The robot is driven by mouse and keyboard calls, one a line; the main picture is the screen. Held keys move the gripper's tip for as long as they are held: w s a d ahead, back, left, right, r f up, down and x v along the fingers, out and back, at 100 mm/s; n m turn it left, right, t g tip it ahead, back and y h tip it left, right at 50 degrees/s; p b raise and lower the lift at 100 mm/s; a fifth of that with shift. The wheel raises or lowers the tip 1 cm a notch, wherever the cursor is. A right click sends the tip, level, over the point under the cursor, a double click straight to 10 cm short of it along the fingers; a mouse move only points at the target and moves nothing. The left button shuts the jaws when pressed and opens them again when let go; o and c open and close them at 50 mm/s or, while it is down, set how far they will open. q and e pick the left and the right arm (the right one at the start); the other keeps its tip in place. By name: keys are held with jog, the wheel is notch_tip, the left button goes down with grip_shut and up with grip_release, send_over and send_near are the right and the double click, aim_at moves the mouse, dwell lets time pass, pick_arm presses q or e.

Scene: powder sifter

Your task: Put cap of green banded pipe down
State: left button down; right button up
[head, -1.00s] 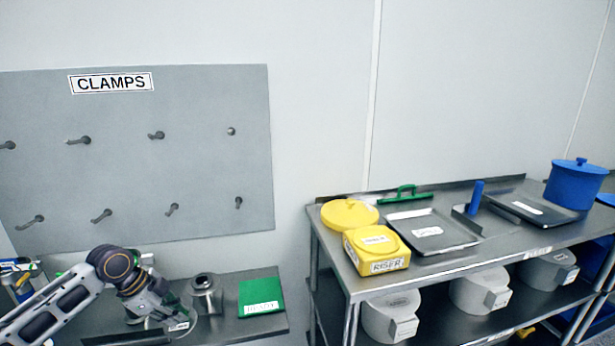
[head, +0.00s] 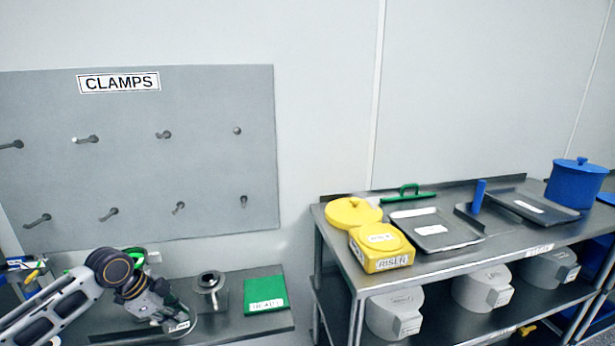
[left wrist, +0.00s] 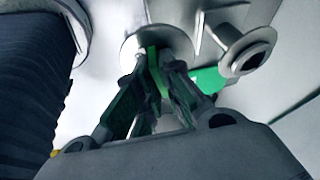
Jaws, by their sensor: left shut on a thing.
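My left gripper (head: 172,316) is low over the left metal bench, left of a steel flanged pipe piece. In the left wrist view its green-padded fingers (left wrist: 160,85) are closed on a thin pale disc (left wrist: 158,42), which seems to be the cap. The cap's green band cannot be told apart from the green finger pads. In the head view the disc's edge (head: 188,328) shows just below the fingers, close to the bench top; whether it touches cannot be told. My right gripper is not in view.
The steel pipe piece (head: 210,290) stands upright on the bench, also in the left wrist view (left wrist: 246,52). A labelled green mat (head: 265,291) lies to its right. A CLAMPS pegboard (head: 140,165) is behind. A shelf cart (head: 455,258) with a yellow riser (head: 381,247) stands right.

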aim_at(187, 323)
pick_arm(q)
jog(key=shift+s+a+f+n, duration=0.15)
jog(key=shift+a+n, duration=0.05)
jog(key=shift+n, duration=0.7)
jog(key=shift+a+f+n+t+y, duration=0.2)
jog(key=shift+a+n+t+y, duration=0.45)
jog(key=shift+n, duration=0.45)
jog(key=shift+a+f+n+y, duration=0.15)
jog(key=shift+a+n+y, duration=0.2)
jog(key=shift+a+n, duration=0.75)
jog(key=w+a+r+n+y, duration=0.1)
jog(key=w+a+n+y, duration=0.15)
jog(key=a+n, duration=0.35)
jog(key=d+f+n, duration=0.1)
jog(key=d, duration=0.3)
jog(key=s+d+f+n, duration=0.1)
jog(key=d, duration=0.3)
jog(key=s+d+f+y, duration=0.1)
jog(key=d, duration=0.3)
jog(key=shift+d+f+n, duration=0.1)
jog(key=shift+d+n, duration=0.2)
jog(key=shift+n, duration=0.1)
jog(key=s+d+f, duration=0.5)
jog(key=d+f, duration=0.1)
jog(key=d, duration=0.4)
jog(key=shift+f+m, duration=0.25)
jog(key=shift+m, duration=0.05)
